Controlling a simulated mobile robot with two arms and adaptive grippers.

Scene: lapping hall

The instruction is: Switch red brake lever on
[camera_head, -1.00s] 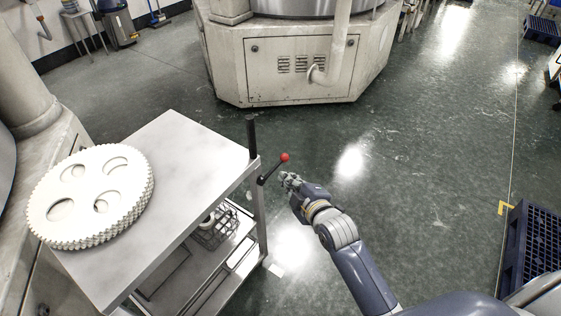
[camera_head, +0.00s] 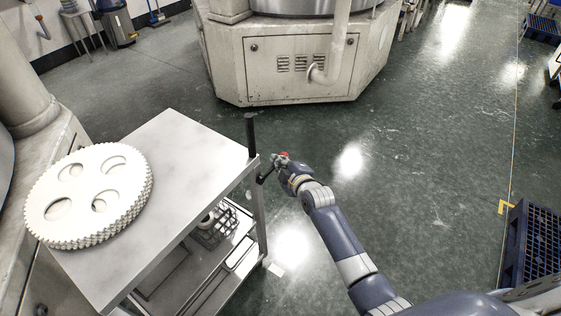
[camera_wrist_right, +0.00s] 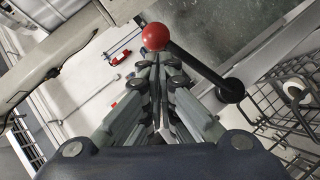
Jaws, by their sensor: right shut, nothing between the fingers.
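The red brake lever has a red ball knob (camera_head: 285,154) on a black rod at the cart's right corner, and its lower rod shows left of my right gripper (camera_head: 280,161). In the right wrist view the red knob (camera_wrist_right: 155,36) sits just beyond the fingertips, and the black rod runs from it down right to a round pivot. My right gripper's fingers (camera_wrist_right: 150,75) are shut and empty, close to the knob; I cannot tell whether they touch it. In the head view the gripper partly hides the knob and rod. My left gripper is not in view.
The cart (camera_head: 190,150) carries a stack of white toothed discs (camera_head: 90,195) on top and a wire basket (camera_head: 217,228) below. A black post (camera_head: 251,135) stands at its corner. A blue pallet (camera_head: 535,240) lies at the right. The floor between is clear.

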